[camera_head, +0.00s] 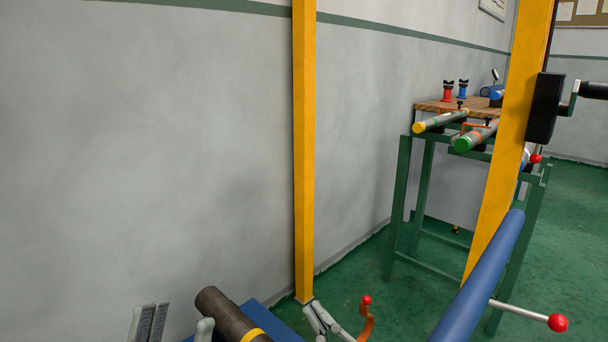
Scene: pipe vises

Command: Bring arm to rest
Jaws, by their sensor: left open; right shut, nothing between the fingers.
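My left gripper (178,318) is at the bottom edge, left of centre. Its grey fingers stand apart with nothing seen between them, and its lower part is cut off. My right gripper (325,320) is at the bottom edge near the middle. Its grey fingers are close together and hold nothing. A dark pipe (222,308) with a yellow band lies between the two grippers, partly cut off by the frame. I cannot tell whether either gripper touches it. The arms themselves are mostly out of view.
A yellow post (304,150) stands behind my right gripper. An orange hook (368,322) with a red knob is right of it. A blue bar (482,280) and another yellow post (515,140) are at right. A green-framed bench (400,190) with pipes stands behind.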

